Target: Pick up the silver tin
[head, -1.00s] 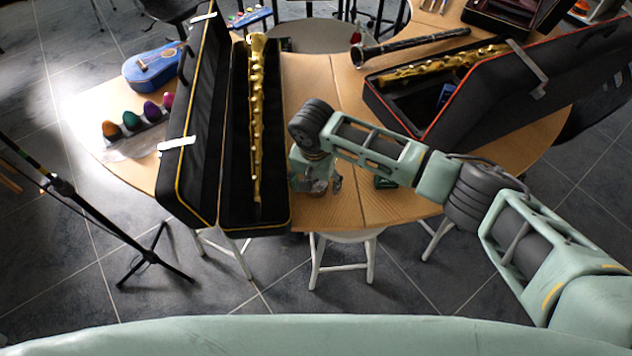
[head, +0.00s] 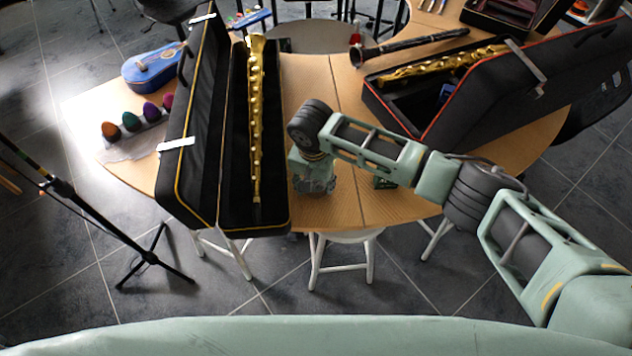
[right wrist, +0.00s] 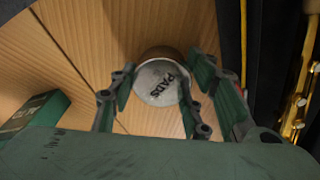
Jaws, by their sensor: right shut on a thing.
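The silver tin (right wrist: 153,84) stands on the wooden table, its round lid marked "PADS" facing the right wrist camera. My right gripper (right wrist: 157,97) has its fingers on both sides of the tin and is shut on it. In the head view my right gripper (head: 317,188) points down at the table's front edge, just right of the long black case, and hides most or all of the tin. I cannot tell any gap between tin and table. My left gripper is not in view.
An open black case (head: 233,205) with a gold instrument (head: 256,120) stands close left of the gripper. A small green box (head: 384,182) lies to the right. A second open case (head: 450,115) and a black clarinet (head: 415,43) are farther back right.

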